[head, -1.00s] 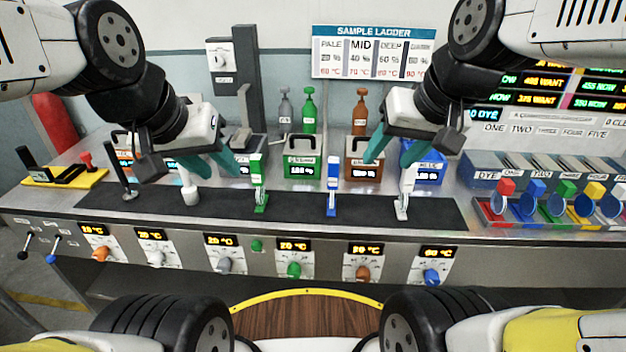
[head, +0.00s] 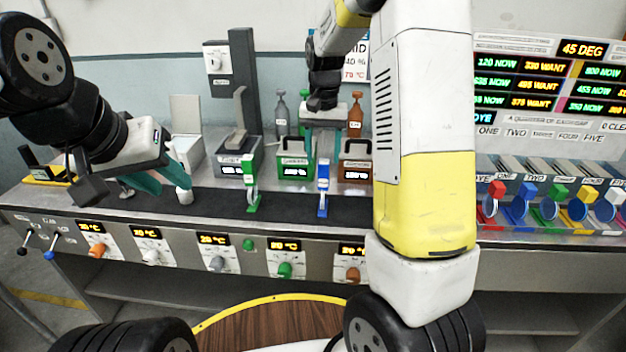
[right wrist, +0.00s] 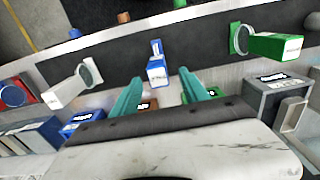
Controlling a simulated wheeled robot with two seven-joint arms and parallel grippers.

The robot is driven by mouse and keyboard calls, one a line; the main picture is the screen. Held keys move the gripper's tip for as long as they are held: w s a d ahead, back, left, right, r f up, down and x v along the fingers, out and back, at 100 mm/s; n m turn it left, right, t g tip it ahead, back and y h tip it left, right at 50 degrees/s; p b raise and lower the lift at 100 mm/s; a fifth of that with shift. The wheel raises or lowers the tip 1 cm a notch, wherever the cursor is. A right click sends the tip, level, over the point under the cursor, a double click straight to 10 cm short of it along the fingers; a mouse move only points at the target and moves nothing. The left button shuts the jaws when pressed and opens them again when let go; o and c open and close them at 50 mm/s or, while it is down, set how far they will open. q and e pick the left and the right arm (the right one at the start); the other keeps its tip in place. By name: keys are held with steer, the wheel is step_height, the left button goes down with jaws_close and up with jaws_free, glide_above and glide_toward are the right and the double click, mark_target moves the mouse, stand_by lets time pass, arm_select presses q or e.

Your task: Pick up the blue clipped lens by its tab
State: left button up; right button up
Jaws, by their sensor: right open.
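The blue clipped lens (head: 323,190) stands upright on the dark strip of the bench in the head view, with a blue block-like tab with a white label on top. It also shows in the right wrist view (right wrist: 156,68), just beyond and between the fingertips. My right gripper (head: 322,150) is open and hangs above and behind it, with its teal fingers apart; they show in the right wrist view too (right wrist: 157,84). Nothing is between them that I can see being held. My left gripper (head: 165,180) is open at the left, near a small white cylinder.
A green clipped piece (head: 251,185) stands to the left of the blue one. A white ringed piece (right wrist: 68,88) stands on its other side. Green (head: 293,165) and brown (head: 355,168) boxes stand close behind. A rack of coloured-tab lenses (head: 550,205) is at the right.

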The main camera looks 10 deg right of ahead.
mark_target(323, 172)
step_height(323, 172, down, 6)
steer(key=shift+s+d+f, duration=0.1)
steer(key=shift+s+d, duration=0.05)
jaws_close()
stand_by(0.3)
